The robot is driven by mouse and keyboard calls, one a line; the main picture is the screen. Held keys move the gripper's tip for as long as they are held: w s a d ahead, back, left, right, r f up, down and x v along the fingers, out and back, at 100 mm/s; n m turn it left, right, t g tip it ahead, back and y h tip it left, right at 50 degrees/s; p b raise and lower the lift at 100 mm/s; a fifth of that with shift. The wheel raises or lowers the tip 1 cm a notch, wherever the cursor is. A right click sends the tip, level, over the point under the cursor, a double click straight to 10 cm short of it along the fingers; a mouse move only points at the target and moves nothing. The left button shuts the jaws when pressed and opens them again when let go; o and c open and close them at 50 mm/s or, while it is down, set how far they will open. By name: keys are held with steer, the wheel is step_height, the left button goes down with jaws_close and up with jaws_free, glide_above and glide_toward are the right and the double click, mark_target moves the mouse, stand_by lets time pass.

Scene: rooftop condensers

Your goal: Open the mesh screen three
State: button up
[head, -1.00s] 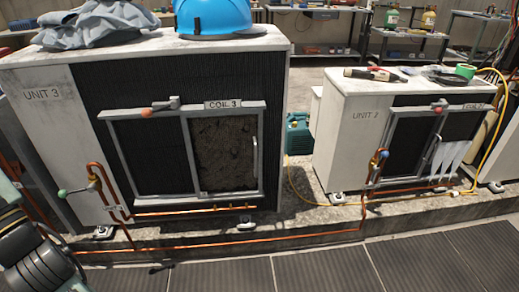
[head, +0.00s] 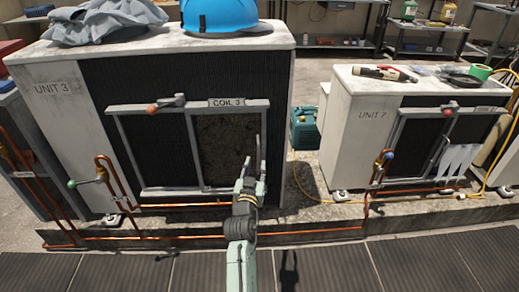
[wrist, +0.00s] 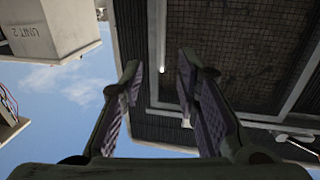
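Mesh screen three is a grey-framed panel on Unit 3 (head: 58,140), under the COIL 3 label (head: 227,103). Its right pane (head: 225,150) shows a dirty brown coil; its left pane is dark. A thin upright handle (head: 258,138) is on its right side. A latch with an orange knob (head: 152,109) is on the top rail. My gripper (head: 254,162) is in front of the handle's lower part. In the wrist view my gripper (wrist: 160,62) is open and empty, with the handle bar (wrist: 161,35) between the fingertips in the picture; depth is unclear. The pane mesh (wrist: 235,50) fills the upper right.
A blue helmet (head: 220,14) and grey cloth (head: 108,20) lie on Unit 3. Copper pipes (head: 165,237) with a green-knobbed valve (head: 72,184) run low in front. The neighbouring unit (head: 345,135) stands right, with a teal box (head: 304,125) between. Grey floor panels (head: 390,260) in front are clear.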

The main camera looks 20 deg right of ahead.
mark_target(258, 151)
steer(key=p+x, duration=0.1)
steer(key=x, duration=0.8)
steer(key=shift+a, duration=0.1)
steer(key=shift+c, duration=0.3)
jaws_close()
